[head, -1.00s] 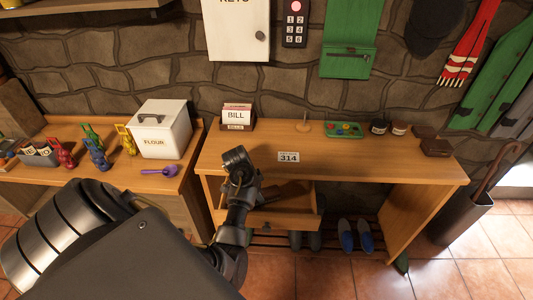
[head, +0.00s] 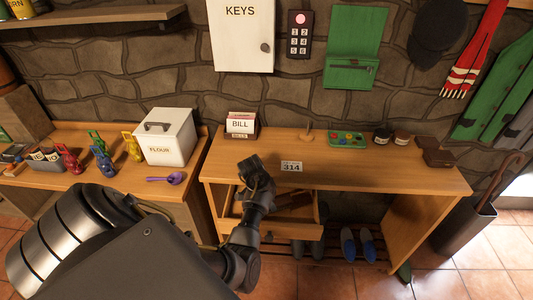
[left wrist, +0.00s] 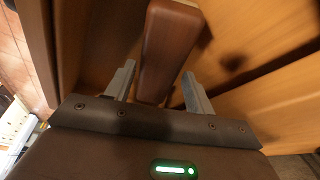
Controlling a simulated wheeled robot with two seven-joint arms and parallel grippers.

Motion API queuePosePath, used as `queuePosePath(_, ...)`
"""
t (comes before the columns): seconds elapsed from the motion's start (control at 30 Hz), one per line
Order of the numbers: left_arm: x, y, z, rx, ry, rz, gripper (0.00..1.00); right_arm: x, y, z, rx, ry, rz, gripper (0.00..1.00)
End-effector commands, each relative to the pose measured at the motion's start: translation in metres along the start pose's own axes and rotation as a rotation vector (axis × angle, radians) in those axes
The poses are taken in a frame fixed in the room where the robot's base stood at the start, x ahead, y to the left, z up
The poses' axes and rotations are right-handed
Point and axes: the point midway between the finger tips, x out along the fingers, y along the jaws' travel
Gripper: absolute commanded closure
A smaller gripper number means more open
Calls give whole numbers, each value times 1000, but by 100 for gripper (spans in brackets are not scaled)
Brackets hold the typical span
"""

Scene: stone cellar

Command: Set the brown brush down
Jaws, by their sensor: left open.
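The brown brush (left wrist: 170,45) shows in the left wrist view as a smooth, rounded brown block with a paler strip along one side. It lies between the spread fingers of my left gripper (left wrist: 158,90), with a gap visible on both sides. In the head view my left gripper (head: 256,172) is over the open drawer (head: 272,230) of the wooden desk, pointing away from me. A brown shape in the drawer, partly hidden by my arm, may be the brush. My right gripper is out of view.
The desk top (head: 360,172) is clear in the middle. Shoes (head: 348,245) are below. The flour tin (head: 168,138) and purple scoop (head: 166,179) are on the left counter.

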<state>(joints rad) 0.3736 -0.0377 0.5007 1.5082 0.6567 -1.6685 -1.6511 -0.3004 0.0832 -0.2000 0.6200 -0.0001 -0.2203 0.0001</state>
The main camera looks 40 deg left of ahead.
Motion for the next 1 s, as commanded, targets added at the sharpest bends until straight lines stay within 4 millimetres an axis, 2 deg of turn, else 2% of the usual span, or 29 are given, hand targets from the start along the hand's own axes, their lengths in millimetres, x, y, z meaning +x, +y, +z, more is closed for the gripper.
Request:
queuePosePath(0.47, -89, -1, 0, 3, 1, -6, 46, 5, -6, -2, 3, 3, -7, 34)
queuePosePath(0.53, -104, 0, -2, 1, 1, -3, 46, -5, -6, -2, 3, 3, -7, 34)
queuePosePath(0.7, -115, 0, -1, 1, 0, 0, 46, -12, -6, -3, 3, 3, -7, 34)
queuePosePath(1.0, -116, 0, 0, 1, 0, -1, 46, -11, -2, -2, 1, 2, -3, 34)
